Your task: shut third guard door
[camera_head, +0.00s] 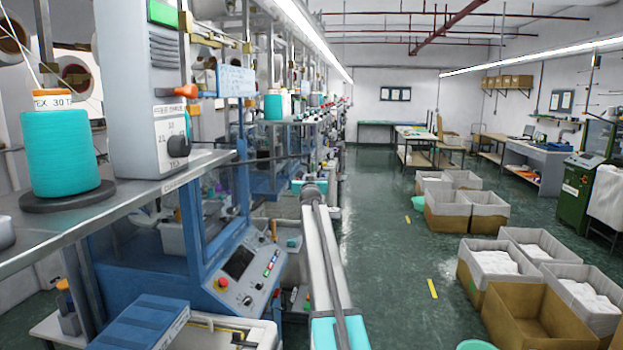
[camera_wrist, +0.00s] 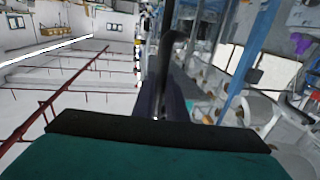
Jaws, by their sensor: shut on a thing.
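My gripper (camera_head: 298,186) is beside the row of knitting machines in the head view, at the far end of my white arm; its fingertips are too small to make out there. In the wrist view, my gripper's dark fingers (camera_wrist: 160,103) are close together, shut at a dark curved bar (camera_wrist: 168,62). I cannot tell for sure which door the bar belongs to. A blue-framed clear guard (camera_head: 262,150) stands just left of my gripper. A blue frame post (camera_wrist: 246,68) shows right of the fingers in the wrist view. The door's exact angle is hidden.
The nearest machine has a control panel (camera_head: 243,268) and a blue guard frame (camera_head: 188,215). A teal yarn cone (camera_head: 62,150) stands on the shelf at left. Boxes with white liners (camera_head: 495,262) stand right of the green aisle floor (camera_head: 385,230), which is largely clear.

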